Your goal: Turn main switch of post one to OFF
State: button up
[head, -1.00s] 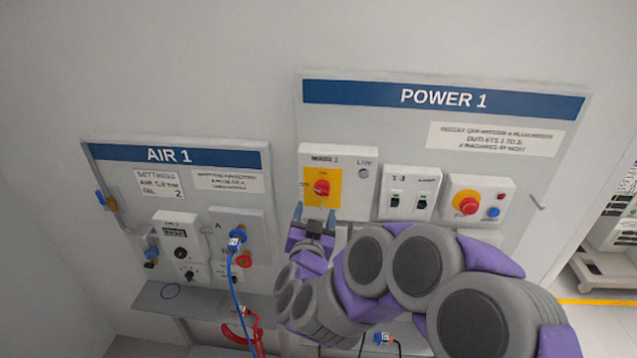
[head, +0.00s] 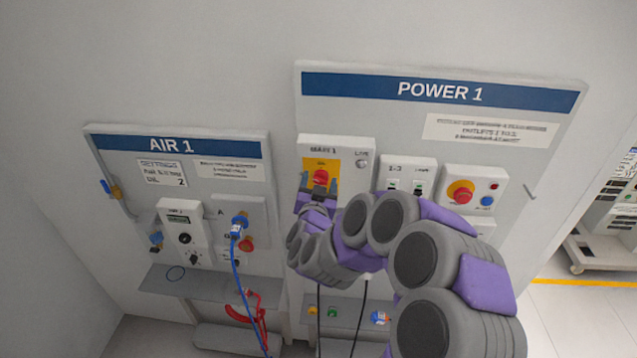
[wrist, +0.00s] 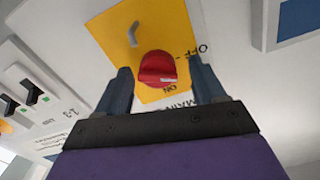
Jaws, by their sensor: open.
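The main switch is a red rotary knob (head: 320,178) on a yellow plate (head: 322,163) in the white MAIN 1 box (head: 345,147) on the POWER 1 board. The view is upside down there. The knob's white mark lies near the ON side. My gripper (head: 319,184) is open at the knob, one finger on each side. In the wrist view my gripper (wrist: 160,88) shows gaps between both fingers and the knob.
Right of the MAIN 1 box are the 1-3 breaker box (head: 405,178) and a red emergency button (head: 460,191) on a yellow base. The AIR 1 board (head: 170,145) with valves and a blue hose (head: 236,285) stands left. A grey shelf (head: 345,312) lies below.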

jog(key=shift+d, duration=0.2)
jog(key=shift+a, duration=0.1)
jog(key=c, duration=1)
jog(key=shift+r+n+p, duration=0.3)
jog(key=shift+n+p, duration=0.6)
jog(key=shift+p, duration=0.25)
jog(key=n+p, duration=0.2)
jog(key=n, duration=0.1)
jog(key=shift+a+f+n, duration=0.1)
jog(key=shift+n, duration=0.2)
jog(key=o, duration=1)
jog(key=shift+a+f, duration=0.15)
